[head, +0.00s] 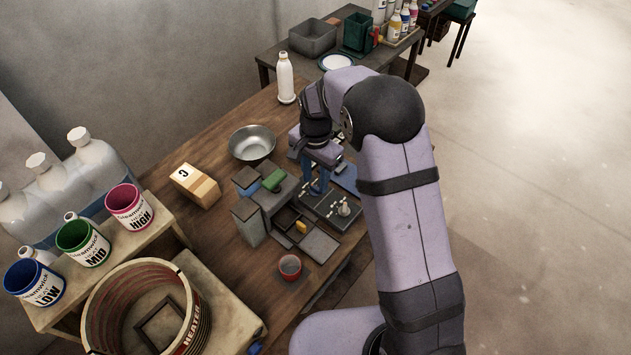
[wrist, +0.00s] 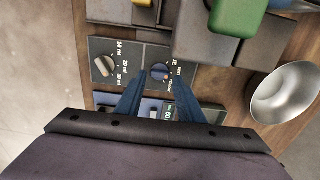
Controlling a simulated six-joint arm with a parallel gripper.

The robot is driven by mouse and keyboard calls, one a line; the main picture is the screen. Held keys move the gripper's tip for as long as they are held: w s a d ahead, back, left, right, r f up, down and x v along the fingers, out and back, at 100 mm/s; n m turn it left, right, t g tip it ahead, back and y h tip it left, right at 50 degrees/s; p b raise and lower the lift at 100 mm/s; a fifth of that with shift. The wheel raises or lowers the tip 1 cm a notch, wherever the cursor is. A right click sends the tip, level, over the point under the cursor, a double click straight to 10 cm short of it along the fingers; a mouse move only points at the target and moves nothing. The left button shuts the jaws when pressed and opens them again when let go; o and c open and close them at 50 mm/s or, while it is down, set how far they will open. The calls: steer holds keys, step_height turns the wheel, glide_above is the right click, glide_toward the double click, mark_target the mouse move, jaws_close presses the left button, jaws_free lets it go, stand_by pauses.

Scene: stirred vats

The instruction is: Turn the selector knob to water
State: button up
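A dark control panel (head: 325,212) lies on the wooden table under my gripper (head: 319,188). In the wrist view a dark round selector knob (wrist: 160,72) sits on the panel, with small lettering beside it that is too small to read surely. My gripper's blue fingers (wrist: 159,75) point down at this knob, one on each side. They look open, with a narrow gap to the knob. A second, pale knob (wrist: 103,66) with ml markings sits to the left; it also shows in the head view (head: 344,209). My gripper hides the selector knob in the head view.
Grey blocks with a green part (head: 274,181) stand close beside the panel. A metal bowl (head: 252,143), a white bottle (head: 286,78), a red cup (head: 290,266) and a cardboard box (head: 195,185) stand around. A heater ring (head: 145,310) is at the lower left.

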mark_target(317, 188)
steer(key=shift+r+b, duration=0.7)
steer(key=shift+r, duration=2.15)
steer(key=shift+s, duration=0.1)
steer(key=shift+s+d+r, duration=0.1)
steer(key=shift+s+d, duration=0.1)
steer(key=s+d+n, duration=0.4)
steer(key=s, duration=0.7)
steer(key=s+d+f+n, duration=0.1)
steer(key=s+d+n, duration=0.4)
steer(key=s, duration=0.7)
steer(key=shift+f, duration=0.1)
